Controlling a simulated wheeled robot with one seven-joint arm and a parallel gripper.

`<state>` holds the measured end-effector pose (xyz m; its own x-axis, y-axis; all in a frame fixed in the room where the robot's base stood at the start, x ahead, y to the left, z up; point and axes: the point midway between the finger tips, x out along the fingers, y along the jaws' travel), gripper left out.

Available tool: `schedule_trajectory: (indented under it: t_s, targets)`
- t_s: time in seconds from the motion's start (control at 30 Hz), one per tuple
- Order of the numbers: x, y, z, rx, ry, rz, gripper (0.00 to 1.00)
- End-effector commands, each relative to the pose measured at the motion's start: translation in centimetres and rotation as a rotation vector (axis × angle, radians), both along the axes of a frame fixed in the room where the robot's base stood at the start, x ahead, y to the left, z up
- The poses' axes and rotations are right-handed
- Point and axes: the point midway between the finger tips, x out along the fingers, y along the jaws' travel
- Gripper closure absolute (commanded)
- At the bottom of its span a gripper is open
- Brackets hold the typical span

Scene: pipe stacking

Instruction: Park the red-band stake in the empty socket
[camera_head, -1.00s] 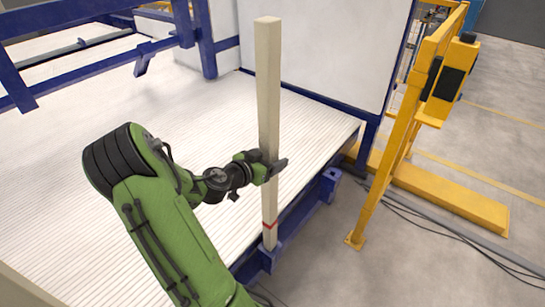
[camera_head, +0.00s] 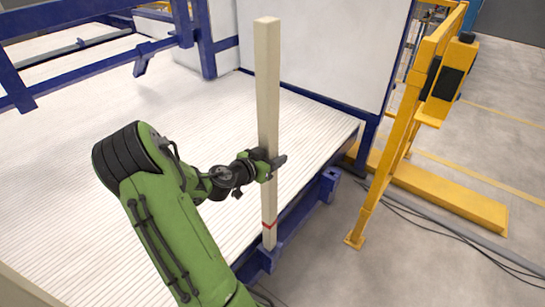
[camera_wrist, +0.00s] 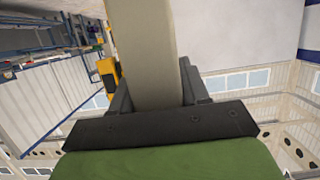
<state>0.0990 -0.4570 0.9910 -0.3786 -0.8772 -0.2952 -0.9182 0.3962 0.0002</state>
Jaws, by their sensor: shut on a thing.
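The red-band stake (camera_head: 268,90) is a long pale square post, standing nearly upright at the front edge of the ribbed white bed. Its red band (camera_head: 269,225) is near the lower end. That end meets a blue socket (camera_head: 268,260) on the bed's blue side rail; how deep it sits inside I cannot tell. My gripper (camera_head: 271,168) is shut around the stake at about two thirds of the way down. In the wrist view the stake (camera_wrist: 150,50) runs up between the two dark fingers. Another blue socket (camera_head: 330,180) farther along the rail looks empty.
A yellow guard frame (camera_head: 400,130) stands right of the bed, with cables (camera_head: 430,222) on the floor beside it. A white panel (camera_head: 315,50) and blue frame bars (camera_head: 200,45) rise behind the stake. The ribbed bed (camera_head: 80,190) is clear.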

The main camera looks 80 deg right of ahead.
Motion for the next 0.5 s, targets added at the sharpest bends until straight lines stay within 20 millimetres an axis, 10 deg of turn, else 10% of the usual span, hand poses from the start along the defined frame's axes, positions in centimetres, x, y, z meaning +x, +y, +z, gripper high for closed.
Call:
schedule_trajectory:
  t_s: [0.5]
  targets:
    - [0.0, 0.0, 4.0, -0.002, -0.002, -0.001, 1.0]
